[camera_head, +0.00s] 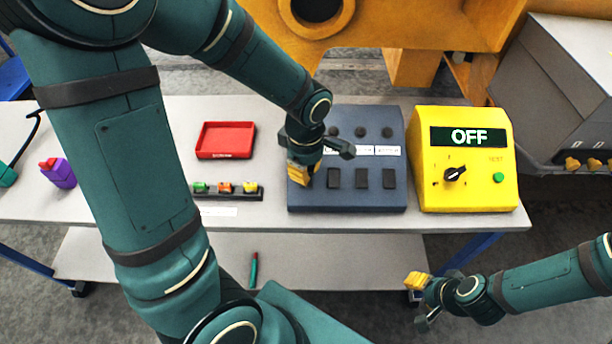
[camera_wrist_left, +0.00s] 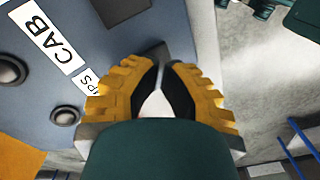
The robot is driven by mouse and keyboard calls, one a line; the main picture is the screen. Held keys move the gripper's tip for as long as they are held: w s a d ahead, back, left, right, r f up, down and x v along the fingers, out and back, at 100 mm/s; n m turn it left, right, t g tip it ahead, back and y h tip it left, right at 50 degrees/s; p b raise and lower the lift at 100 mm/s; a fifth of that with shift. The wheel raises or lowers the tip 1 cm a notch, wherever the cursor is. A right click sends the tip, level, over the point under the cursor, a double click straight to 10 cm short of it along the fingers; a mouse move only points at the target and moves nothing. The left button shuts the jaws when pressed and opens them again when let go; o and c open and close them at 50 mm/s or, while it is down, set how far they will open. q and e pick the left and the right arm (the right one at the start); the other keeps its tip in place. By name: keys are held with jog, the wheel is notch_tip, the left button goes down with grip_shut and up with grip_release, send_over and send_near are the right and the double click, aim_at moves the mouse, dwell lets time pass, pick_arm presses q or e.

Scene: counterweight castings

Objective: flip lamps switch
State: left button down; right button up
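The blue-grey switch panel (camera_head: 345,202) stands on the table, with a row of dark knobs or lamps at the back, white labels and dark rocker switches (camera_head: 361,178) in front. In the left wrist view a label reads CAB (camera_wrist_left: 50,38), and a partly hidden label ending in "PS" (camera_wrist_left: 94,85) lies beside it. My left gripper (camera_head: 302,178) is over the panel's left part. Its yellow-padded fingers (camera_wrist_left: 164,66) meet almost at the tips, close to a dark switch (camera_wrist_left: 148,52); contact cannot be told. My right gripper (camera_head: 417,283) is low at the right, away from the panel; its fingertips are unclear.
A yellow box (camera_head: 468,196) showing OFF, with a black knob and green button, stands right of the panel. A red tray (camera_head: 226,141) and a dark strip with several coloured pieces (camera_head: 227,192) lie left. A purple object (camera_head: 60,174) is at the far left.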

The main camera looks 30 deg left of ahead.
pick_arm(q)
jog(key=shift+f+b, duration=0.75)
jog(key=shift+f, duration=0.1)
dwell(0.3)
jog(key=shift+r, duration=0.15)
jog(key=shift+r+p, duration=2.65)
jog(key=shift+r, duration=0.8)
